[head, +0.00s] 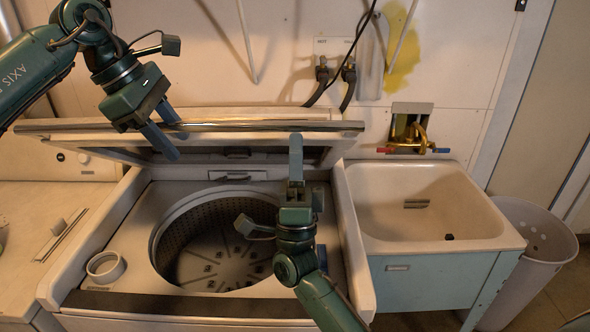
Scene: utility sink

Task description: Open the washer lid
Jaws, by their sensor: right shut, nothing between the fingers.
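The washer lid (255,127) is raised behind the tub opening, its long edge with a shiny strip running across the view and its darker underside showing below. The washer's open top (130,205) exposes the perforated round drum (215,250). My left gripper (172,141) is at the left part of the lid's edge, its two fingers apart, one in front of the edge and one by the strip; contact is unclear. My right gripper (296,155) is shut and empty, pointing up in front of the lid's right part; whether it touches is unclear.
A utility sink (420,215) stands right of the washer, with a brass faucet (420,140) above it. A bin (530,250) is at far right. Hoses (348,85) hang on the wall behind the lid. A white appliance top (30,220) lies to the left.

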